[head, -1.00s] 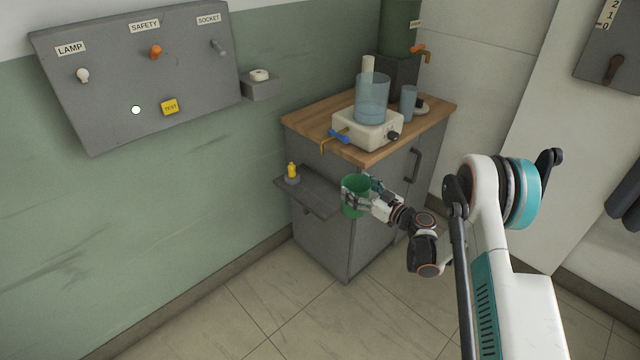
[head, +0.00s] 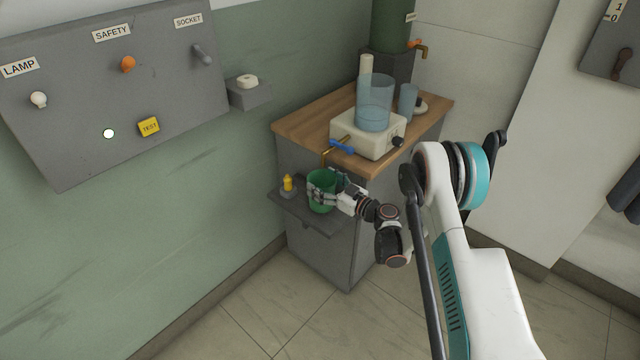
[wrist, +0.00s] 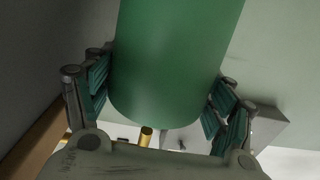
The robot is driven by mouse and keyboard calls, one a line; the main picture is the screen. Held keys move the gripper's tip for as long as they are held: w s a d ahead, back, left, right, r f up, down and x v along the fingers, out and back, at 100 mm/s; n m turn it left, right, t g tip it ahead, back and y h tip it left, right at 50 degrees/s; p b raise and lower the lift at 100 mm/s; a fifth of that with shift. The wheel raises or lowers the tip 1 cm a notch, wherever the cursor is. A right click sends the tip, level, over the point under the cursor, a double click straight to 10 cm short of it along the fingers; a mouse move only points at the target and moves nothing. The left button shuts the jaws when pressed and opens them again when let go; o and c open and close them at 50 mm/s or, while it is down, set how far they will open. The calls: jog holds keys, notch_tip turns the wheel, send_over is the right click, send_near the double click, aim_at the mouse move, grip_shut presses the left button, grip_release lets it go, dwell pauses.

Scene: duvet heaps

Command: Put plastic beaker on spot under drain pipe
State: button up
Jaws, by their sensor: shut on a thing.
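My gripper (head: 334,190) is shut on a green plastic beaker (head: 319,194), which looks upright. In the wrist view the beaker (wrist: 175,60) fills the space between the finger pads of my gripper (wrist: 160,100). In the head view the beaker is over the small grey side shelf (head: 318,219), close below the brass drain pipe (head: 325,157) with its blue lever. I cannot tell whether the beaker touches the shelf. The spot under the pipe is hidden by the beaker and my gripper.
A yellow-topped small object (head: 287,184) stands on the shelf left of the beaker. A cream appliance (head: 366,138) with a clear blue vessel (head: 374,103) sits on the wooden countertop (head: 300,124). A control panel (head: 70,130) is on the left wall.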

jog(key=shift+w+f, duration=0.1)
jog(key=shift+f, duration=0.85)
jog(key=shift+r, duration=0.2)
jog(key=shift+f, duration=0.15)
jog(key=o, duration=1.4)
